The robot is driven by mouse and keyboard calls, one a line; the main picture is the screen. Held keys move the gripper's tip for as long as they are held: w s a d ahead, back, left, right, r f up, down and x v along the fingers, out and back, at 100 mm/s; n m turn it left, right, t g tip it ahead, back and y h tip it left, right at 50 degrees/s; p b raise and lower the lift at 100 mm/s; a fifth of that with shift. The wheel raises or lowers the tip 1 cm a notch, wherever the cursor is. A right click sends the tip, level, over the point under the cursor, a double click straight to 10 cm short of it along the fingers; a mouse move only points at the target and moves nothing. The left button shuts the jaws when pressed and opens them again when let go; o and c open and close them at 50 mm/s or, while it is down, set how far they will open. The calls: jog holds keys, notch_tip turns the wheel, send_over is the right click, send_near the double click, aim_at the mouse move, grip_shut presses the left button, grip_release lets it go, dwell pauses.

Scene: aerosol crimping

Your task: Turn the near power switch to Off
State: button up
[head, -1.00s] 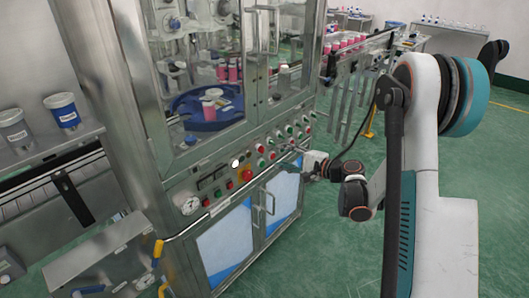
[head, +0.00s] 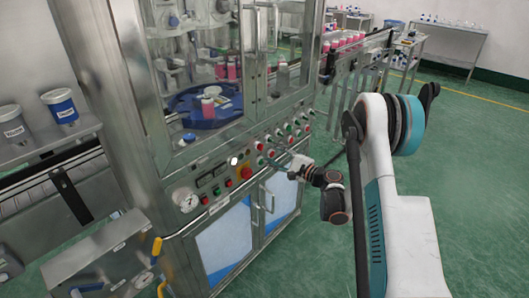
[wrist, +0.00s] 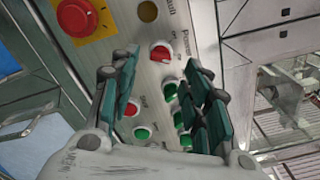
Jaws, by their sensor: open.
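The control panel (head: 225,175) runs along the front of the steel machine. In the wrist view, a red-and-white switch (wrist: 161,52) sits beside lettering that seems to read "Power", with on and off marks. Its exact setting is too small to tell. My gripper (wrist: 160,68) is open, with one finger on each side of the line to this switch and no visible contact. In the head view, my gripper (head: 276,161) is close in front of the panel, by the row of red and green controls, and hides part of it.
A red stop button on a yellow plate (wrist: 77,17) is left of the switch; it also shows in the head view (head: 245,173). Several green and red buttons (wrist: 142,132) lie nearby. Cabinet door handles (head: 268,202) stick out below. Green floor is free at right.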

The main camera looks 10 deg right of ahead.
aim_at(261, 147)
jog(key=shift+b+x, duration=0.6)
jog(key=shift+x, duration=2)
grip_shut()
